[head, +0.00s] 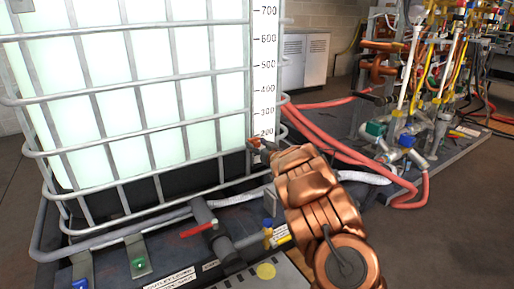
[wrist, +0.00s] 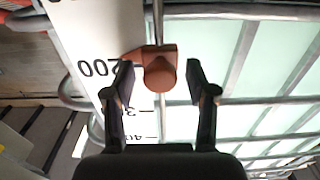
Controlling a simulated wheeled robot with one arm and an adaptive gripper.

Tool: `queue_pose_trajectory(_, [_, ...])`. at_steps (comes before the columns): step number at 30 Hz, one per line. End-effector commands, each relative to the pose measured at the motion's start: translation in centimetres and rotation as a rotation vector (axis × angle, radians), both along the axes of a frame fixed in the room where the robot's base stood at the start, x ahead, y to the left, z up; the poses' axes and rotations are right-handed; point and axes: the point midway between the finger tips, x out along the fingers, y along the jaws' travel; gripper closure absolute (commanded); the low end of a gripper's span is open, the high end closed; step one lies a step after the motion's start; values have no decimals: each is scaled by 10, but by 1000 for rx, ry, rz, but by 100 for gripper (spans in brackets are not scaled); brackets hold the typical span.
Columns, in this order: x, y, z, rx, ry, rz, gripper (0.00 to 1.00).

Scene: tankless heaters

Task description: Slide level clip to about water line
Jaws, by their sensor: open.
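The orange level clip (wrist: 160,68) sits on the white level scale (wrist: 105,25), its pointer close to the 200 mark. In the head view, the clip (head: 256,144) is low on the scale (head: 264,70), just under the 200. My gripper (wrist: 160,78) is open, with one black finger on either side of the clip's round knob and gaps showing between. The wrist view is upside down, so higher numbers run downward.
Grey cage bars (head: 160,122) run across the tank beside the scale. A red-handled valve (head: 200,229) and a grey pipe stand below. Red hoses (head: 330,150) run behind my arm to a rack of pipes (head: 400,90) at right. The floor at lower right is clear.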

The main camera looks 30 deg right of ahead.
Motion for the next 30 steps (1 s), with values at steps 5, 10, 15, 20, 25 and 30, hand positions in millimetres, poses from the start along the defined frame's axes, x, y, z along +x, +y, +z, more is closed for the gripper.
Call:
queue_pose_trajectory(5, [4,0,0,0,0,0,44])
queue_pose_trajectory(10, [3,0,0,1,1,-1,45])
queue_pose_trajectory(15, [3,0,0,1,1,-1,62])
queue_pose_trajectory(20, [3,0,0,1,2,-1,79])
queue_pose_trajectory(25, [3,0,0,1,1,-1,97])
queue_pose_trajectory(30, [3,0,0,1,2,-1,100])
